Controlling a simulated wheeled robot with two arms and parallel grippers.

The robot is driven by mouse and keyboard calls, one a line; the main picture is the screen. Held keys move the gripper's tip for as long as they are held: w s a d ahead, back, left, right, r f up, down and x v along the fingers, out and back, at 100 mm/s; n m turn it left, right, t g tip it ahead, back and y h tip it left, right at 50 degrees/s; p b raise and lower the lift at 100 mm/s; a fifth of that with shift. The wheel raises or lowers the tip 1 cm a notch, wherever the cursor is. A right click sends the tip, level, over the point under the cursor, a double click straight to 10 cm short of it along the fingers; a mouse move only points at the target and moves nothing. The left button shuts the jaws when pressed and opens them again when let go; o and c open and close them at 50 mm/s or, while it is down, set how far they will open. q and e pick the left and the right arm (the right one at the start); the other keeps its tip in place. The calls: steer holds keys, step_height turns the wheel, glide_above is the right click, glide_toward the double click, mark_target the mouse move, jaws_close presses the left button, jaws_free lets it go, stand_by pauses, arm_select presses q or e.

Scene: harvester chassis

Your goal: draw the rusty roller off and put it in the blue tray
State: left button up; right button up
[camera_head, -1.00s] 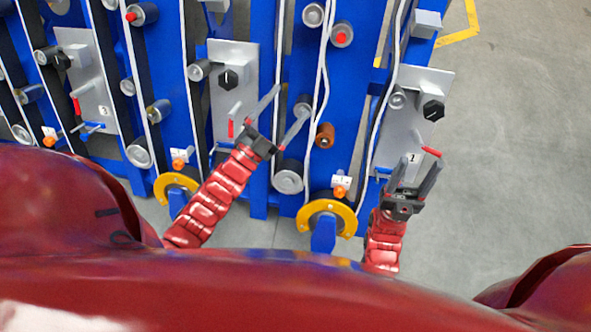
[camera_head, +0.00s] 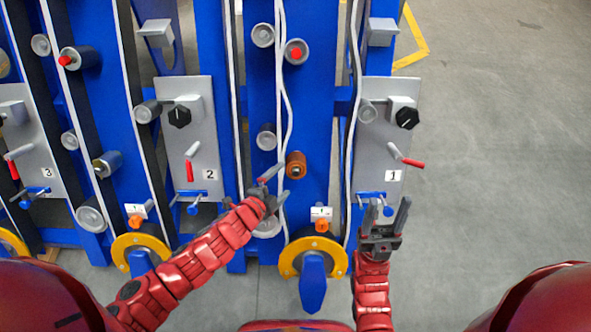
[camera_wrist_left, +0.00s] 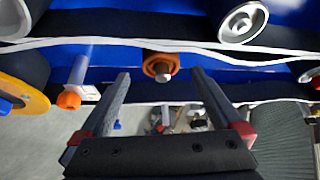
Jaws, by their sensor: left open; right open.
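The rusty roller (camera_head: 296,165) is a short orange-brown cylinder on the blue chassis, between panels 2 and 1. It also shows in the left wrist view (camera_wrist_left: 160,66), end-on with a pale stub at its centre. My left gripper (camera_head: 274,184) is open and empty, just left of and below the roller in the head view. In the left wrist view the roller lies between the directions of the two fingers (camera_wrist_left: 161,78), beyond their tips. My right gripper (camera_head: 388,207) is open and empty in front of panel 1's lower edge. I cannot make out a blue tray.
White cables (camera_head: 283,100) run down left of the roller. A grey roller (camera_head: 266,137) sits left of it. An orange knob (camera_head: 321,225) and yellow ring (camera_head: 290,262) are below. Panel 1 (camera_head: 372,150) stands right. Grey floor is clear at far right.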

mark_target(297, 166)
arm_select(q)
steer(key=b+x, duration=0.1)
steer(key=x, duration=0.9)
steer(key=shift+d, duration=0.1)
jaws_close()
